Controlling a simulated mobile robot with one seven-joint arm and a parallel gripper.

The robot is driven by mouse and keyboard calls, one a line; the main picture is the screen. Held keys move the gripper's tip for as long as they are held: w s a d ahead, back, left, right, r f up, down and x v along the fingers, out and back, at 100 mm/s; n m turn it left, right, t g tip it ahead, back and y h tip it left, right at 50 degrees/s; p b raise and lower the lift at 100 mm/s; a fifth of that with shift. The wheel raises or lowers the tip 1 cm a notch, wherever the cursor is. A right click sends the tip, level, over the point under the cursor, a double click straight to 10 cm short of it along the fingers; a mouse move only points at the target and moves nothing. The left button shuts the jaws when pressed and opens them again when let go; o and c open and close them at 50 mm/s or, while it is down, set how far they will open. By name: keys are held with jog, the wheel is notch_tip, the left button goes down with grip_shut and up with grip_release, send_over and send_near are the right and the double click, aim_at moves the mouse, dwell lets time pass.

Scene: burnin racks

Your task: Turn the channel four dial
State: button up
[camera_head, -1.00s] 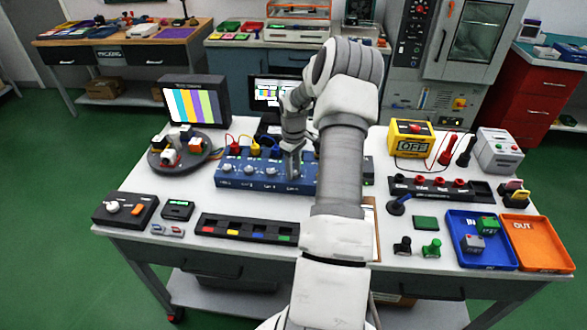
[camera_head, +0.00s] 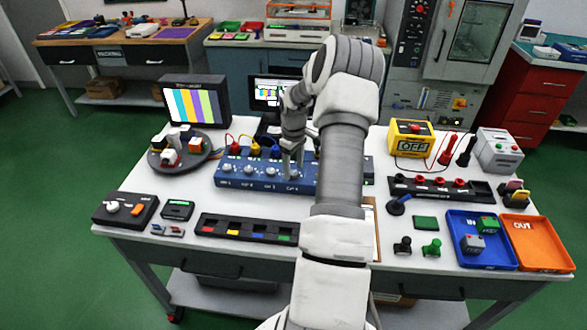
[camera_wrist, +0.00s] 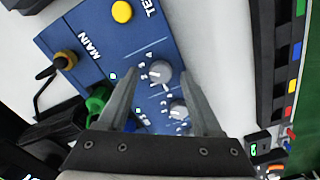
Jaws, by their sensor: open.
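The blue channel box (camera_head: 240,182) stands at the middle back of the table, with a row of grey dials along its front. My gripper (camera_head: 292,172) reaches down over the right part of that row, at the CH 4 label. In the wrist view my gripper (camera_wrist: 161,76) is open, its two fingertips on either side of the end dial (camera_wrist: 160,72), which looks like the channel four dial. I cannot tell whether the fingers touch it. A neighbouring dial (camera_wrist: 179,108) sits farther back between the fingers. My arm hides the box's right part in the head view.
A green plug (camera_wrist: 97,104) and a brass-coloured knob (camera_wrist: 65,61) lie left of my fingers in the wrist view. Red and yellow cables (camera_head: 255,148) rise behind the dials. A black strip with coloured slots (camera_head: 245,228) lies in front of the box.

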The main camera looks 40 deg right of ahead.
aim_at(293, 172)
notch_tip(293, 172, up, 17)
jog(key=shift+f, duration=0.15)
jog(key=shift+a, duration=0.1)
dwell(0.5)
